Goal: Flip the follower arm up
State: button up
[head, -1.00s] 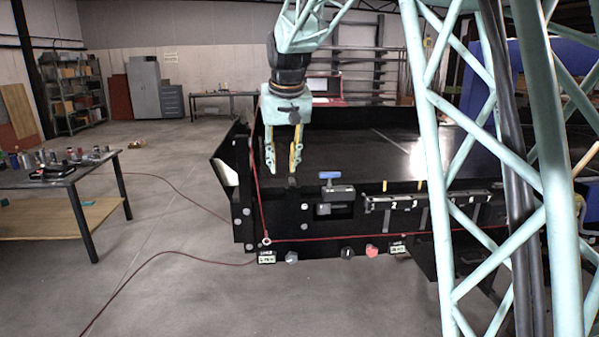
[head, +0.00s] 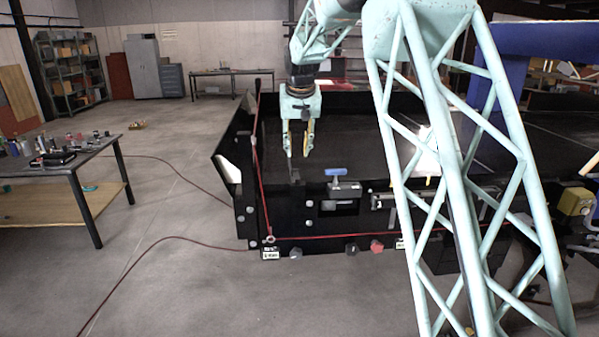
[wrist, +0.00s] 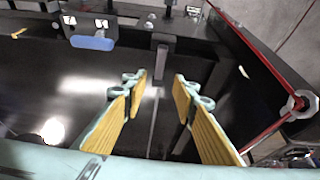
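My gripper (head: 300,154) is open and empty, pointing down over the near left part of the black conveyor (head: 350,135). In the wrist view, its two yellow-padded fingers (wrist: 158,82) are spread apart. A dark block-topped bar (wrist: 163,45) lies beyond the gap between the fingertips, apart from them; it looks like the follower arm, though I cannot be certain. In the head view this bar is hard to make out against the black side. A blue-topped handle (head: 336,172) stands on the front side, right of my gripper; it also shows in the wrist view (wrist: 92,43).
A red cord (head: 257,165) runs along the left corner post, with a ring (wrist: 303,104) near the right in the wrist view. A workbench (head: 60,165) with small items stands left.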

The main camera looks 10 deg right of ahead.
aim_at(296, 175)
dwell(0.4)
jog(key=shift+p+x, duration=0.7)
jog(key=shift+x, duration=6.1)
grip_shut()
